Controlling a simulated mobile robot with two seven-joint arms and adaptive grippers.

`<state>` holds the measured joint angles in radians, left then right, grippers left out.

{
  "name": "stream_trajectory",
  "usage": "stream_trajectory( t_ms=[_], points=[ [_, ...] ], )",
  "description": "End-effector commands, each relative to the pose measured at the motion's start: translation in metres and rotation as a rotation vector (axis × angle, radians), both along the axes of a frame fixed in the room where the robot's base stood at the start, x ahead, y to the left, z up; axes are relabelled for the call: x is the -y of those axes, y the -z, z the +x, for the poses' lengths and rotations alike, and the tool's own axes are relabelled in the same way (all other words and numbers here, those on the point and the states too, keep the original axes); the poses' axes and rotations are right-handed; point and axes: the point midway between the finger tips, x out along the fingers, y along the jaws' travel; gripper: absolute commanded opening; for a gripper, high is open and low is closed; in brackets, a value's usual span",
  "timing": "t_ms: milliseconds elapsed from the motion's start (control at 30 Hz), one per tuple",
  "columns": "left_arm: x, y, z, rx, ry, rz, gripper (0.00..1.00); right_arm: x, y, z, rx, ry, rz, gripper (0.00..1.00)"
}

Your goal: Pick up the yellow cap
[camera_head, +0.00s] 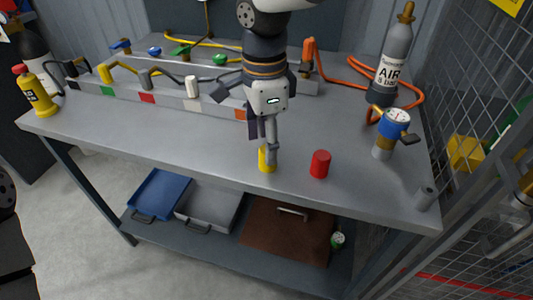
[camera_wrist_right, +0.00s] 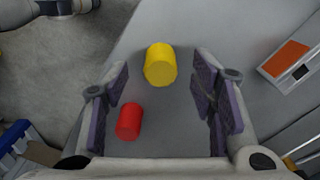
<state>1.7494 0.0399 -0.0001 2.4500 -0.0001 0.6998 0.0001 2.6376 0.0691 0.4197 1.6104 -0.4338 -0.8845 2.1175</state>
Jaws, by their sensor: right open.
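The yellow cap (camera_head: 266,166) stands on the grey table near its front edge, partly covered by my right gripper (camera_head: 263,143) in the head view. In the right wrist view the yellow cap (camera_wrist_right: 160,64) is fully visible, ahead of the gap between the purple-padded fingers of my right gripper (camera_wrist_right: 162,105). The fingers are wide apart with nothing held. My left gripper is not in view.
A rack (camera_head: 170,95) with coloured squares and several fittings spans the table behind. A gauge (camera_head: 394,122) and a grey AIR cylinder (camera_head: 392,65) with an orange hose stand right. The left front of the table (camera_head: 160,135) is clear.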

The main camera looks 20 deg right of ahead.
Motion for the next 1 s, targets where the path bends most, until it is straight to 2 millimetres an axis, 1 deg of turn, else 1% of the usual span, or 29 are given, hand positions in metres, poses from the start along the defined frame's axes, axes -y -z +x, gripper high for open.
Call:
stream_trajectory(
  t_ms=[33,100,167,233,400,433,467,500,600,900,1000],
  points=[
    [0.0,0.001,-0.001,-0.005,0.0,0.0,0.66,0.004,0.012,-0.001,-0.009,0.0,0.002,0.52],
    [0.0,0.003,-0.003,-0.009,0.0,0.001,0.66,0.006,0.025,-0.001,-0.007,-0.002,0.001,0.52],
    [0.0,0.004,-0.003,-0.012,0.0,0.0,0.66,0.005,0.032,-0.001,-0.005,-0.001,0.001,0.52],
    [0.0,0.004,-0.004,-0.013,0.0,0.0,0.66,0.005,0.036,0.0,-0.002,-0.002,0.0,0.52],
    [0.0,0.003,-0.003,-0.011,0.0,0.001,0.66,0.005,0.035,0.0,0.001,-0.002,0.0,0.52],
    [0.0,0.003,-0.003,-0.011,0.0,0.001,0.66,0.005,0.035,0.0,0.001,-0.002,0.0,0.5],
    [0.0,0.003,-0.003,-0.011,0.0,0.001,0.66,0.005,0.035,0.0,0.001,-0.002,0.0,0.43],
    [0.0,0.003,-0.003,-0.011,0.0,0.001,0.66,0.005,0.035,0.0,0.001,-0.002,0.0,0.34],
    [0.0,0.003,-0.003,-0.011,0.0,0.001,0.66,0.005,0.035,0.0,0.0,-0.002,0.0,0.13],
    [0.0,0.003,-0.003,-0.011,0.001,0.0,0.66,0.005,0.035,0.0,0.0,-0.002,0.0,0.13],
    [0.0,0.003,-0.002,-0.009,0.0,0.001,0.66,0.005,0.03,0.0,0.003,-0.002,-0.001,0.13]
  ],
)
